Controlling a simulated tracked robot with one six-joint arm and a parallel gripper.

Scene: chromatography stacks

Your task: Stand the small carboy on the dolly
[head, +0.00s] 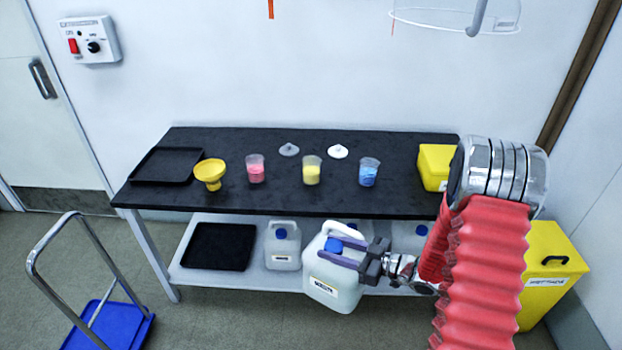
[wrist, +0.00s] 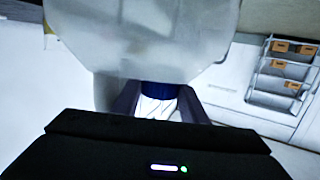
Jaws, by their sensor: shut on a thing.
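The small carboy (head: 332,284) is a white translucent jug with a blue cap and a label, tilted a little, in front of the table's lower shelf in the head view. My gripper (head: 340,250) is shut on it near the cap and handle. In the wrist view the pale carboy body (wrist: 150,40) fills the top middle, with its blue cap between the fingers of my gripper (wrist: 157,100). The dolly (head: 108,325) has a blue deck and a steel push handle. It stands on the floor at the lower left, apart from the carboy, its deck bare where visible.
The black-topped table (head: 230,140) holds a yellow funnel (head: 209,172), beakers of coloured contents and a black tray (head: 162,165). Another carboy (head: 283,250) and a black tray (head: 219,247) are on the lower shelf. A yellow bin (head: 545,285) stands right. Floor between dolly and table is clear.

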